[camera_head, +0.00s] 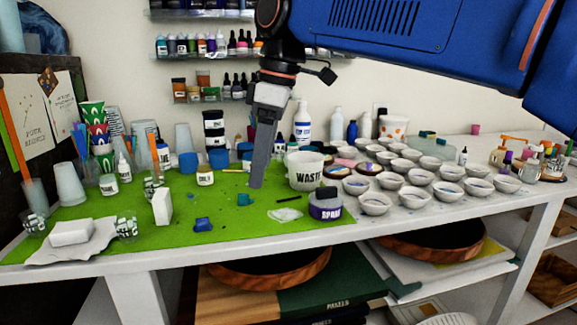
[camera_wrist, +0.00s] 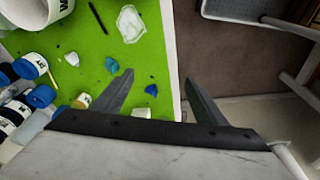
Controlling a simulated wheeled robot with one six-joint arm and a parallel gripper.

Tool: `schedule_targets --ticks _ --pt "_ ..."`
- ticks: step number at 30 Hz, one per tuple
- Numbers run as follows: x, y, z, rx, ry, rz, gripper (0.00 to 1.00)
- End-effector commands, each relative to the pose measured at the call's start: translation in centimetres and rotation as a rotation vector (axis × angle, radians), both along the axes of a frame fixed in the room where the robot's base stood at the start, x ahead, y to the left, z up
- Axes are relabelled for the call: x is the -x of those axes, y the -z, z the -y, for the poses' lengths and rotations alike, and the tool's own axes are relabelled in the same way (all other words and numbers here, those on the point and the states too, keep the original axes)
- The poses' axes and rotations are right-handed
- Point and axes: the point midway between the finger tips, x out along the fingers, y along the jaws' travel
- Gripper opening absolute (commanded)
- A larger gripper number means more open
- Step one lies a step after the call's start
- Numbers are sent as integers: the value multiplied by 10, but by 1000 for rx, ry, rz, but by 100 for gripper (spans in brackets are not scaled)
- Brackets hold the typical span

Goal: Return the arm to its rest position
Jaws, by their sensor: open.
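My gripper (camera_wrist: 160,98) shows in the wrist view with its two dark fingers spread apart and nothing between them. In the head view my gripper (camera_head: 257,184) points down in front of the white WASTE tub (camera_head: 306,172), and my blue arm reaches in from the upper right. The fingers look like one dark bar there, so their gap is hidden from that side.
A purple-labelled jar (camera_head: 325,206), a blue scrap (camera_head: 203,225) and a white block (camera_head: 162,206) stand or lie on the mat. Several small white bowls (camera_head: 447,192) cover the right side. Shelves with bottles (camera_head: 190,45) hang behind. The mat's front middle is mostly clear.

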Motion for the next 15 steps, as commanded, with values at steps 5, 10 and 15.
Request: schedule_targets --ticks 5,10,15 --pt "1 23 58 -11 195 14 66" --pt "11 60 126 -29 443 34 66" --pt "31 103 187 -53 687 54 66"
